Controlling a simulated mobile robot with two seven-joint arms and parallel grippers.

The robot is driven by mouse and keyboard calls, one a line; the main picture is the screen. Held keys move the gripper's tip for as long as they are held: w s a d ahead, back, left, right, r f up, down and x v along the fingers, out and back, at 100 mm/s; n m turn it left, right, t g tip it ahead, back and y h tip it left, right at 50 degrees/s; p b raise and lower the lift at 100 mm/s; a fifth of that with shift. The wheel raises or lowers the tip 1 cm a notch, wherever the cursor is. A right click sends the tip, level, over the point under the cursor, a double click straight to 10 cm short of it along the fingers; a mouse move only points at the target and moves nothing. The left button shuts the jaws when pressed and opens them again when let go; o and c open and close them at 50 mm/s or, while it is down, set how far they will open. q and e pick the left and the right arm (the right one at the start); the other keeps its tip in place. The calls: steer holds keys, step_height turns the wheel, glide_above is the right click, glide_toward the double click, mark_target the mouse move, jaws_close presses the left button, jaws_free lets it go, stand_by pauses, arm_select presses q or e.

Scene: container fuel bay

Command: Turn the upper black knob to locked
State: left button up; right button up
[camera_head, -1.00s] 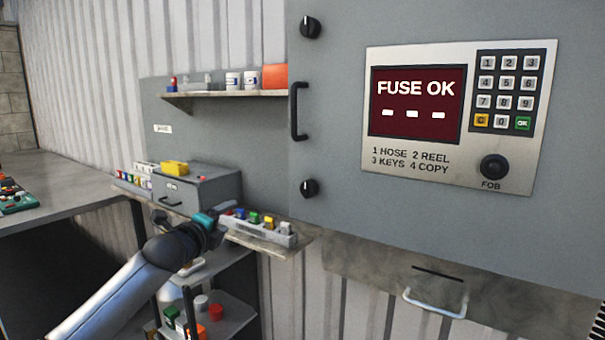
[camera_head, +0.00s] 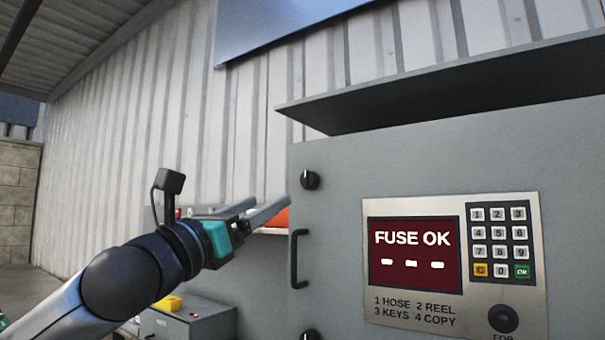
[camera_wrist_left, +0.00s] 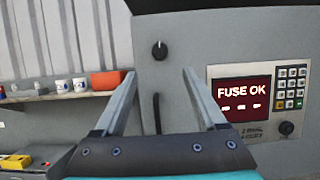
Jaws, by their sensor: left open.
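The upper black knob (camera_head: 310,180) sits near the top left corner of the grey cabinet door (camera_head: 335,230). It also shows in the left wrist view (camera_wrist_left: 159,50), with a pale mark near its top. My left gripper (camera_head: 265,206) is open and empty, a little left of the knob and slightly below it. In the left wrist view its two fingers (camera_wrist_left: 158,85) stand apart, with the knob beyond and above the gap between them. A lower black knob (camera_head: 310,336) is cut off by the bottom edge. My right gripper is not in view.
A black handle (camera_head: 296,258) is on the door below the upper knob. A panel with a screen reading FUSE OK (camera_head: 413,250) and a keypad (camera_head: 500,243) is to the right. A shelf (camera_wrist_left: 50,97) with mugs and an orange box (camera_wrist_left: 107,82) is left of the cabinet.

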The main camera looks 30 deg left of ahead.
mark_target(306, 180)
arm_select(q)
steer(key=p+x, duration=0.6)
steer(key=x, duration=0.5)
steer(key=shift+w, duration=0.2)
steer(key=shift+p+x, duration=0.45)
steer(key=shift+x, duration=0.35)
steer(key=shift+f, duration=0.1)
jaws_close()
